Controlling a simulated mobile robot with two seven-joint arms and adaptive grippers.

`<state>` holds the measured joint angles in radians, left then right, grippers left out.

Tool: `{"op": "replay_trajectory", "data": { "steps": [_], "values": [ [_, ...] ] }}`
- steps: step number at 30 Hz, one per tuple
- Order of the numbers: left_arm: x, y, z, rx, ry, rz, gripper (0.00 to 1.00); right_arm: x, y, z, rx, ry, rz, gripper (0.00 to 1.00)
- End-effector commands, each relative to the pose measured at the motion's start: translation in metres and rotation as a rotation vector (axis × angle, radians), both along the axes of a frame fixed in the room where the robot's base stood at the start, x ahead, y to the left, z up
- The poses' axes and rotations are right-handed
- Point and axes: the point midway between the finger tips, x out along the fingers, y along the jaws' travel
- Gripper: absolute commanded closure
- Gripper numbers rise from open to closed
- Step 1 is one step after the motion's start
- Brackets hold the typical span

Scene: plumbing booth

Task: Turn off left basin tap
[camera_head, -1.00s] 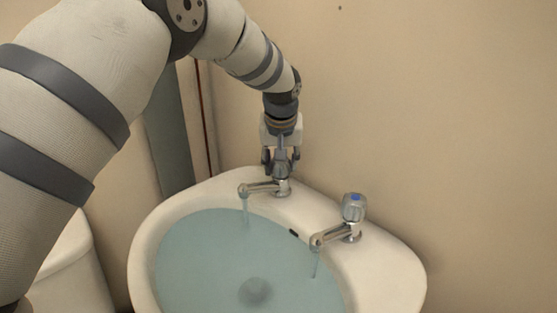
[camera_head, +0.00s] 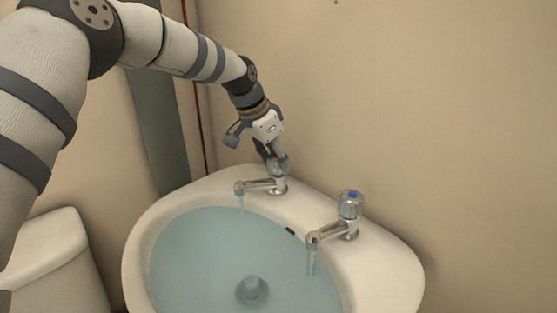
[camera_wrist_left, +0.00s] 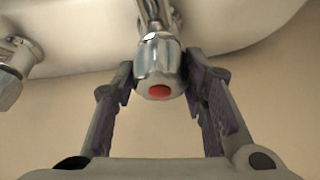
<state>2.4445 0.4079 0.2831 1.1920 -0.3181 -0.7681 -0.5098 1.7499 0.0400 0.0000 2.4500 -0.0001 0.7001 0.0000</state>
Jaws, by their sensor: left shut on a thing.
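My left gripper (camera_head: 275,162) is on the tap's handle at the back rim and tilts to the left. In the left wrist view, the faceted chrome handle (camera_wrist_left: 159,68) with a red cap sits between the two fingers of the gripper (camera_wrist_left: 160,82), which is shut on it. In the head view the fingers hide much of the handle. My right gripper is not in view.
The white basin (camera_head: 390,262) holds bluish water (camera_head: 200,262). The right tap (camera_head: 349,208), with a blue cap, stands on the rim and also runs. A wall (camera_head: 440,110) is close behind. A white cistern (camera_head: 48,240) stands at the left.

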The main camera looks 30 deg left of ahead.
Motion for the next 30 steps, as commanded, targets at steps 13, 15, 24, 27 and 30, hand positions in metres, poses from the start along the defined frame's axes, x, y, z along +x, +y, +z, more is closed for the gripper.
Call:
{"op": "replay_trajectory", "data": {
  "steps": [13,15,24,27,30],
  "values": [
    [0.0,0.0,-0.005,-0.001,0.005,-0.326,0.88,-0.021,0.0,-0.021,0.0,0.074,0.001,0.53],
    [0.0,0.0,-0.004,0.0,0.004,-0.359,0.88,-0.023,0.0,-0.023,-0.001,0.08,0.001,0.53],
    [0.0,0.0,-0.002,0.001,0.003,-0.441,0.88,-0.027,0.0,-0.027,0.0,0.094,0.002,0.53],
    [0.0,0.0,-0.002,0.001,0.002,-0.451,0.88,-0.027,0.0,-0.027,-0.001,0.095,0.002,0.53],
    [0.0,0.0,-0.002,0.002,0.002,-0.455,0.88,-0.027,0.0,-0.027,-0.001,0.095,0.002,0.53]
  ]
}}
